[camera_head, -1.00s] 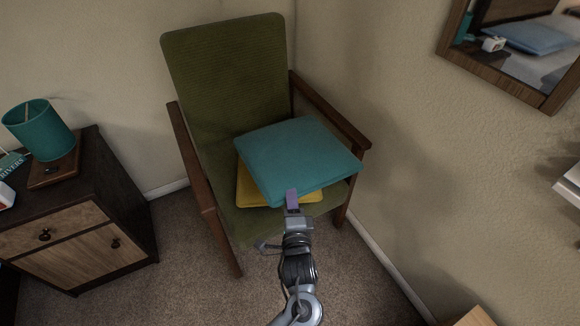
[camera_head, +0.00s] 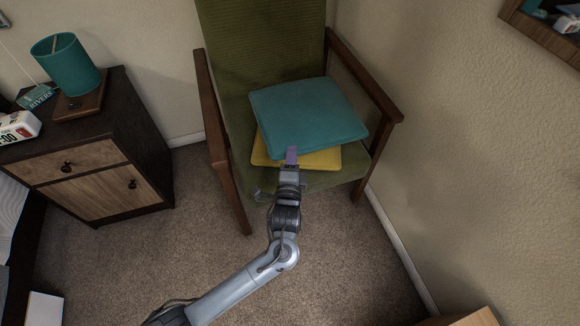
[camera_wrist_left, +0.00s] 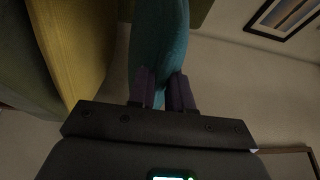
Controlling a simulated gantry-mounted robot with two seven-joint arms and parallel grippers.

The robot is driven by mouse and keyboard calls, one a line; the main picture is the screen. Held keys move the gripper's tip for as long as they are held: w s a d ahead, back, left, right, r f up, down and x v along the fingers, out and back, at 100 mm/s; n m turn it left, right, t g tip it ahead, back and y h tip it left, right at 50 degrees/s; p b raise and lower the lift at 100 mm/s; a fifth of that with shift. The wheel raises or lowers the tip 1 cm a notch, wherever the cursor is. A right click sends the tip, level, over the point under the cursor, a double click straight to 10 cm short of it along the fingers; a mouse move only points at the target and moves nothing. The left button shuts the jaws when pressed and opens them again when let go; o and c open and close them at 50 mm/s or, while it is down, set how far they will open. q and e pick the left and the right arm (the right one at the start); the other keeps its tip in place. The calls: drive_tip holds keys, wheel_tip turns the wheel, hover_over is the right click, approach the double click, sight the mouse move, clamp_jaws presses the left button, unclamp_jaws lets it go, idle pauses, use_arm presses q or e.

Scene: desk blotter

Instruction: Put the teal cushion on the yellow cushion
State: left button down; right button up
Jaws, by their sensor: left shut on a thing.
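The teal cushion (camera_head: 308,115) lies flat or nearly flat over the yellow cushion (camera_head: 320,160) and covers most of it. The yellow cushion rests on the seat of the green armchair, its front and left edges showing. My left gripper (camera_head: 291,156) is shut on the front edge of the teal cushion. In the left wrist view the teal cushion (camera_wrist_left: 158,45) is between the two purple fingers (camera_wrist_left: 163,88). Contact farther back is hidden.
The green armchair (camera_head: 262,45) has a wooden armrest on each side, the right one (camera_head: 365,75) close to the teal cushion. A dark nightstand (camera_head: 150,135) with a teal lamp (camera_head: 66,62) stands at the left. Carpet is clear in front of the chair.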

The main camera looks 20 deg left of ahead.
use_arm(q)
drive_tip(key=shift+a+f, duration=0.2)
drive_tip(key=shift+a, duration=0.25)
drive_tip(key=shift+a+f+b, duration=0.1)
drive_tip(key=shift+f+b, duration=0.25)
wheel_tip(320, 180, down, 3)
drive_tip(key=shift+f+b, duration=0.1)
drive_tip(key=shift+b, duration=1.05)
drive_tip(key=c, duration=1)
unclamp_jaws()
drive_tip(key=shift+f, duration=0.1)
drive_tip(key=shift+c, duration=0.2)
